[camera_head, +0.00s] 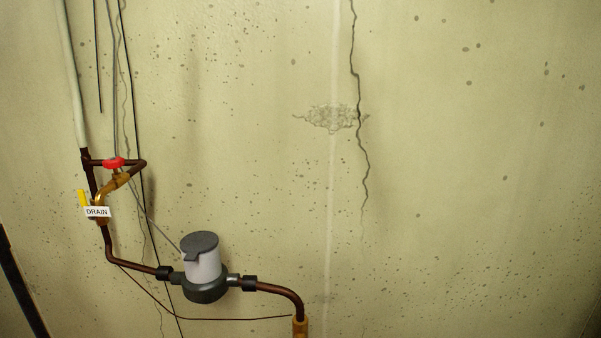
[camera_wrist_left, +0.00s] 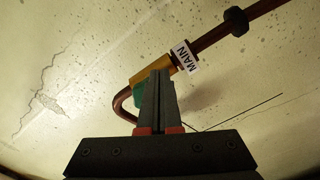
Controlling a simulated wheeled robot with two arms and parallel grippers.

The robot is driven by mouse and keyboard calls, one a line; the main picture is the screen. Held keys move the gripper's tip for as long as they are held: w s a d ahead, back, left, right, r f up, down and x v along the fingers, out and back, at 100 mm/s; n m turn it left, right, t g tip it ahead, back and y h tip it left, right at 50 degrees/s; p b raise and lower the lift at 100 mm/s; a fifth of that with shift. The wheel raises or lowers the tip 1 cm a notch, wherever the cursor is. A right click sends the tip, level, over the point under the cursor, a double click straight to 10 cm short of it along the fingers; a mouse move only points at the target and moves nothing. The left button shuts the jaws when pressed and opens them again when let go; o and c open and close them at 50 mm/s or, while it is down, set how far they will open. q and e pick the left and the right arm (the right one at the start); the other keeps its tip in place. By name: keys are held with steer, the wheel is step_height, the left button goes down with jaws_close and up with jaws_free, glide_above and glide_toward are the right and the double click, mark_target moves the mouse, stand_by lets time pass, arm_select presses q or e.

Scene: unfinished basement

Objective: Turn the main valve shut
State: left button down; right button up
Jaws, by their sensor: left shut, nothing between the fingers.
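In the left wrist view, my left gripper (camera_wrist_left: 159,78) is shut with nothing between its fingers. Its dark fingertips overlap a brass valve body (camera_wrist_left: 178,72) that carries a white tag reading MAIN (camera_wrist_left: 187,58). A green piece (camera_wrist_left: 140,98), which looks like the valve's handle, shows left of the fingers and is partly hidden by them. I cannot tell whether the fingertips touch it or how the handle is turned. In the head view, a brass fitting (camera_head: 300,327) is cut off at the bottom edge; no MAIN tag shows there. Neither gripper is in the head view.
Copper piping (camera_head: 125,263) runs along the cracked wall through a grey water meter (camera_head: 203,268). Upper left are a red handle (camera_head: 113,162) and a yellow lever (camera_head: 83,198) by a DRAIN tag (camera_head: 97,212). Thin cables hang there. The wall to the right is bare.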

arm_select(q)
steer(key=shift+w+a, duration=0.1)
steer(key=shift+a, duration=0.1)
steer(key=s, duration=0.6)
steer(key=shift+d+f, duration=0.3)
stand_by(0.3)
